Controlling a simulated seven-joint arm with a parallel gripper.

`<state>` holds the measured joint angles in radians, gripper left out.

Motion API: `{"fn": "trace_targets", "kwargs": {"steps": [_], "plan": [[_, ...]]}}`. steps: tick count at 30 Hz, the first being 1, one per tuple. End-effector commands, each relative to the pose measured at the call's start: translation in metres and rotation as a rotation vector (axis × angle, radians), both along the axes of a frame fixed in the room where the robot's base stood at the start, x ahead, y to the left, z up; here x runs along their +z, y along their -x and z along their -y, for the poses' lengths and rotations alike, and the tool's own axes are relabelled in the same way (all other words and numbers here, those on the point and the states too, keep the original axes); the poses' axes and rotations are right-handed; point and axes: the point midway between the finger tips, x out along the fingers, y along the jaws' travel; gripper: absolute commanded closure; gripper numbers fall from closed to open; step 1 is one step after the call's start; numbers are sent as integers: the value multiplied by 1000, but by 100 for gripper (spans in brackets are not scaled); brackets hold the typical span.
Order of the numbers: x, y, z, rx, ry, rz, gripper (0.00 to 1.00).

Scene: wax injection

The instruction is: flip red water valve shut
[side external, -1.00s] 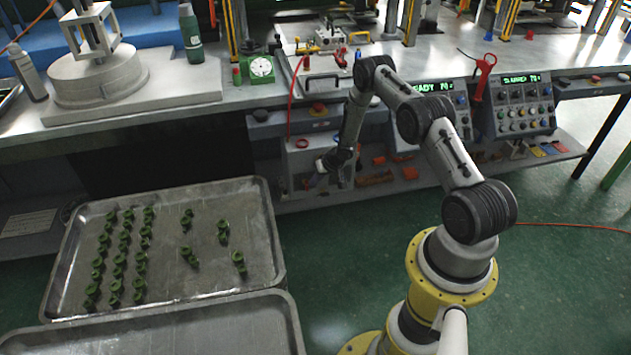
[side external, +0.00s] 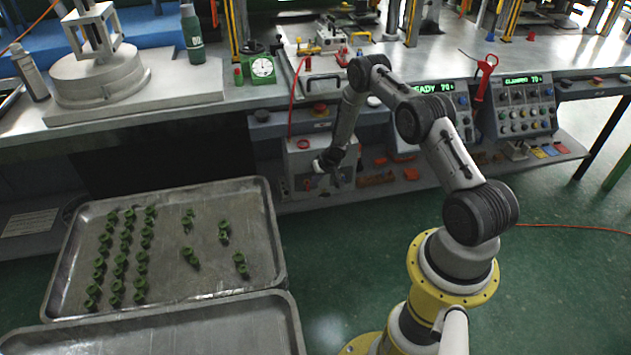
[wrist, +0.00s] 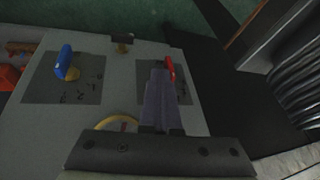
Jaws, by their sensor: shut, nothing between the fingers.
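The red water valve (wrist: 170,68) shows in the wrist view as a small red handle on a grey plate. It points up the picture, and its lower part is partly hidden by my gripper. My gripper (wrist: 159,78) is shut and empty, with its fingertips just left of the red handle. I cannot tell whether they touch it. In the side external view my gripper (side external: 321,166) is low at the front of the pale machine box (side external: 299,163) under the bench.
A blue valve handle (wrist: 66,63) stands on another grey plate at the left in the wrist view. A round yellow-rimmed gauge (wrist: 116,124) lies below, partly covered by my gripper. Metal trays (side external: 262,235) with green parts stand at the front left.

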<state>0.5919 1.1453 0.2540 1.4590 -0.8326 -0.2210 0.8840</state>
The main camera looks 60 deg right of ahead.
Motion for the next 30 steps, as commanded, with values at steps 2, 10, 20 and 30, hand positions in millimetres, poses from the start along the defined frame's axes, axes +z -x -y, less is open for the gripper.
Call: {"fn": "trace_targets", "kwargs": {"steps": [2,10,20,30], "plan": [[1,-1,-1,1,0,1,100],[3,-5,-4,2,1,3,100],[7,-13,-12,3,1,4,100],[7,-21,-20,2,1,3,100]]}}
